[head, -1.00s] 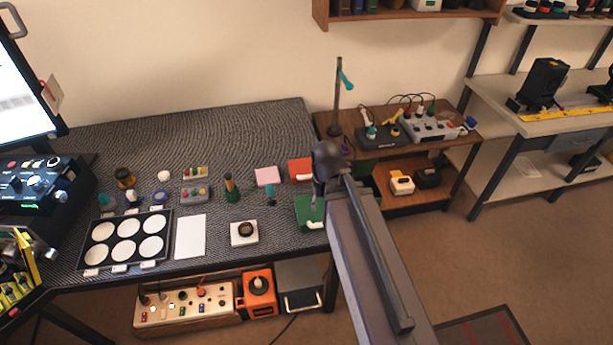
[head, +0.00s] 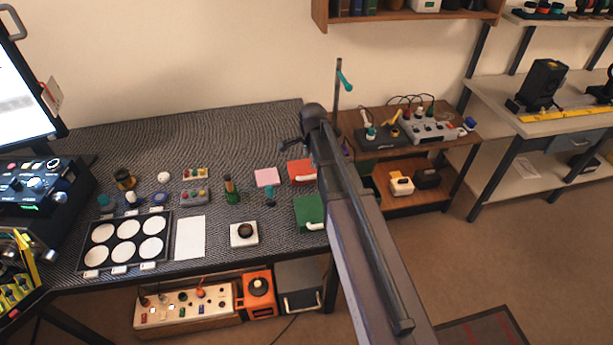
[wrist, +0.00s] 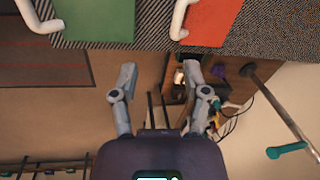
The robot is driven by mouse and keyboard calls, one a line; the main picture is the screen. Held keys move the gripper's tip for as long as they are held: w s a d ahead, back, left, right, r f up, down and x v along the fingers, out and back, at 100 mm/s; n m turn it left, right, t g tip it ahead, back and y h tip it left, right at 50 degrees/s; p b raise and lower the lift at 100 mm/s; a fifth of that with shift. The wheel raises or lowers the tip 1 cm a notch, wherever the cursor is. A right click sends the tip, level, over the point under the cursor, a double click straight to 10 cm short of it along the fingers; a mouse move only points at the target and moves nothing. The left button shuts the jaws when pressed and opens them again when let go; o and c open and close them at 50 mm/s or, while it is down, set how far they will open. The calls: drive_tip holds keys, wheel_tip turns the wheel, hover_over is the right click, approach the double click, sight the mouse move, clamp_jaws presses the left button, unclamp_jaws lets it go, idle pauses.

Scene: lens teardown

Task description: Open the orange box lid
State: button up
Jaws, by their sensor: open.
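The orange box (head: 300,168) sits on the right end of the dark patterned table, with a white handle (head: 305,179) on its front right. In the wrist view its orange top (wrist: 213,20) is at the upper edge, with the white handle (wrist: 180,18) beside it. The lid looks closed, though part of the box is cut off. My gripper (wrist: 160,78) is open and empty, its two fingers apart and not touching the box. In the head view my arm hides most of the gripper, which is near the box's back right.
A green box (head: 308,212) with a white handle stands just in front of the orange one. A pink pad (head: 267,177) lies to the left. A thin pole (head: 336,100) with a teal clamp rises behind. Another orange unit (head: 258,284) sits under the table.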

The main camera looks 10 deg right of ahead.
sight(307, 177)
drive_tip(key=w+m, duration=0.2)
drive_tip(key=shift+w, duration=0.4)
drive_tip(key=shift+f, duration=0.1)
drive_tip(key=f+b, duration=0.4)
drive_tip(key=w+f+b, duration=0.1)
drive_tip(key=f+b, duration=0.4)
drive_tip(key=w+f+b, duration=0.1)
drive_tip(key=f+b, duration=0.3)
drive_tip(key=shift+w+f+b, duration=0.15)
drive_tip(key=shift+w+b, duration=0.05)
drive_tip(key=shift+b, duration=0.1)
idle(0.5)
idle(0.4)
clamp_jaws()
